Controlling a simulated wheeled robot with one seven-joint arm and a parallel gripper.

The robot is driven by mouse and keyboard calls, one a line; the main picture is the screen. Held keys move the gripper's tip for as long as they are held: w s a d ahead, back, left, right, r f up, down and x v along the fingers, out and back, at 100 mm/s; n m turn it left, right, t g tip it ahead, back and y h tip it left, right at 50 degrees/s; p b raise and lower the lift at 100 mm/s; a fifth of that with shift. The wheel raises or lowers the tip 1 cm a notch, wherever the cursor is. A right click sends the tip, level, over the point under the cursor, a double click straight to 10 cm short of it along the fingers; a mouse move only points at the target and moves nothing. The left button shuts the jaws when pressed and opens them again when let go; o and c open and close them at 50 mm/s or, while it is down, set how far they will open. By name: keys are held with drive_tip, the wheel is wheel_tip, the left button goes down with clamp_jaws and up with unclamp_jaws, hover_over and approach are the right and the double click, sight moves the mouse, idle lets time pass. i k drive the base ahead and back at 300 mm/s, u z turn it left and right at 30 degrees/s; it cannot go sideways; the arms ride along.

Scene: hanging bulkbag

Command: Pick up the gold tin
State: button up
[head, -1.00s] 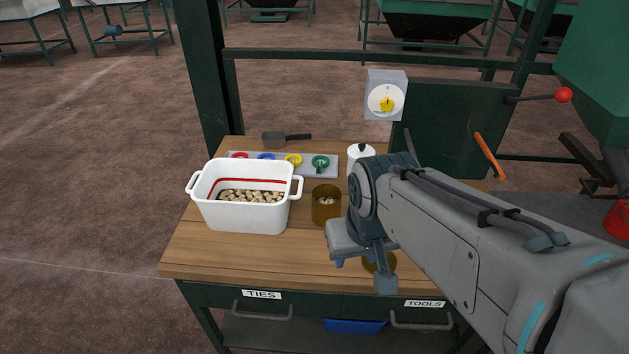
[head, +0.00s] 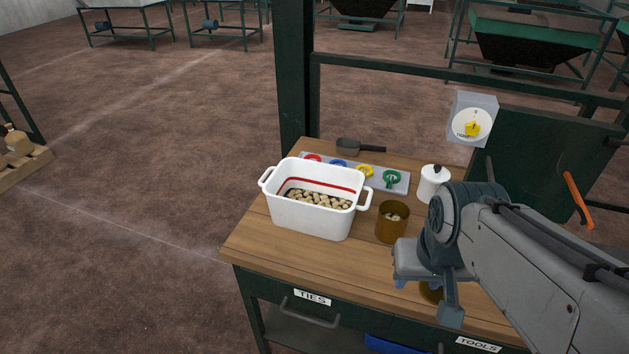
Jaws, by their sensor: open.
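The gold tin (head: 392,224) is an open brownish-gold cylinder standing upright on the wooden table, with several pale pieces inside. It stands just right of the white tub. My gripper (head: 428,294) is to the right of the tin and nearer the table's front edge, pointing down with its jaws open. It appears apart from the tin. A round gold piece (head: 430,291), perhaps a lid, shows partly between and beneath the jaws; my gripper hides much of it, and I cannot tell whether it touches it.
A white tub (head: 312,215) with pale pieces stands left of the tin. Behind are a white lidded pot (head: 433,184), a grey tray (head: 398,180) with coloured rings, and a scoop (head: 350,147). The table's front left (head: 290,256) is clear. A green post (head: 293,80) rises behind.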

sight(393, 218)
drive_tip(key=u, duration=1.8)
drive_tip(key=k, duration=1.05)
drive_tip(key=z, duration=1.75)
drive_tip(key=i, duration=0.5)
drive_tip(key=u, duration=0.1)
